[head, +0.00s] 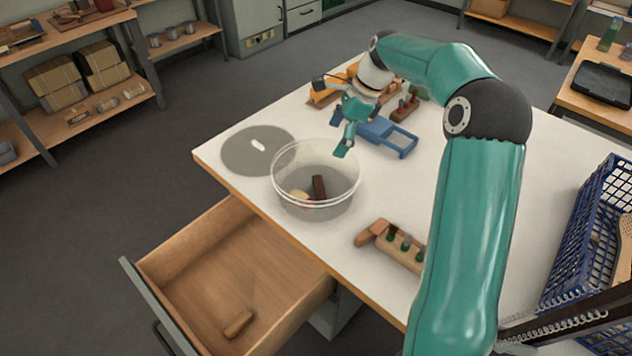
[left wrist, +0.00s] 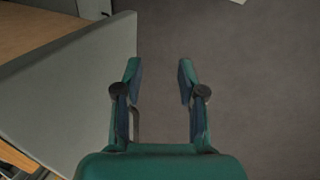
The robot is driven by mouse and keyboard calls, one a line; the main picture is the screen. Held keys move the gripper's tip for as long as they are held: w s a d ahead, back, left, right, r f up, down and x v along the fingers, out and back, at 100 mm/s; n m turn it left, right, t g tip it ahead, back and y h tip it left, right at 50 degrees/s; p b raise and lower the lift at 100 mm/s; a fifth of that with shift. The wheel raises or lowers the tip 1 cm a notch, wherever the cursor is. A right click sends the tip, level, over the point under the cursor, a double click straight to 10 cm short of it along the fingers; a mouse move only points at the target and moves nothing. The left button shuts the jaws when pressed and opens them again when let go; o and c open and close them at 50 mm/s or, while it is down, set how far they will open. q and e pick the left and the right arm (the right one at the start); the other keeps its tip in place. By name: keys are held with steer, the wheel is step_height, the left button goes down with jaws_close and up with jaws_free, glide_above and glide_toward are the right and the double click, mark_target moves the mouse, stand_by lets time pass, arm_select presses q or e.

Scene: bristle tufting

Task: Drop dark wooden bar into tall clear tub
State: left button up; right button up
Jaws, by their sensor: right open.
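The clear tub (head: 316,180) stands on the white table. The dark wooden bar (head: 319,188) is inside the tub, leaning with its lower end among paler small pieces (head: 300,196). My right gripper (head: 345,146) is open and empty above the back right rim of the tub, apart from the bar. My left gripper (left wrist: 157,75) shows only in the left wrist view. It is open with nothing between its fingers, over the grey floor beside a grey panel.
A grey disc (head: 258,150) lies left of the tub. A blue tool (head: 388,136) lies behind it, and a wooden block with green pegs (head: 392,245) in front right. An open drawer (head: 215,270) holds a small wooden block (head: 238,323). A blue crate (head: 590,235) stands at the right.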

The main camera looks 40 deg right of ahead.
steer(key=shift+v, duration=2.1)
